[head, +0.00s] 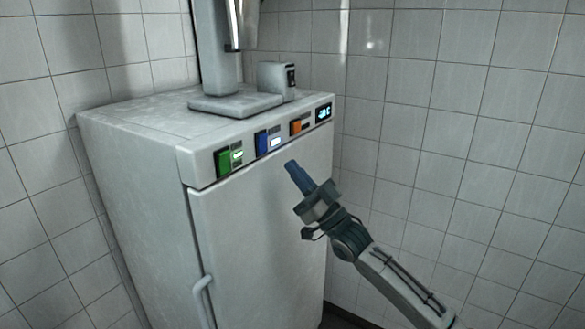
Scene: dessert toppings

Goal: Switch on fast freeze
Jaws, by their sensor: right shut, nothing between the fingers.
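A white freezer cabinet (250,235) stands in the corner. Its upper front panel carries a green switch (224,163), a blue switch (263,142), an orange switch (296,127) and a small display (323,113) with lit cyan characters. Small white labels or lamps sit beside the green and blue switches; their wording is too small to read. The one beside the orange switch looks dark. My right gripper (291,164) is shut and empty, its tip in front of the cabinet just below the switch panel, apart from the switches. My left gripper is not in view.
A grey appliance (235,103) with a column and a small box (277,78) stands on the freezer's top. A handle (203,300) is on the door's left side. Tiled walls (455,130) close in behind and right. The space before the panel looks free.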

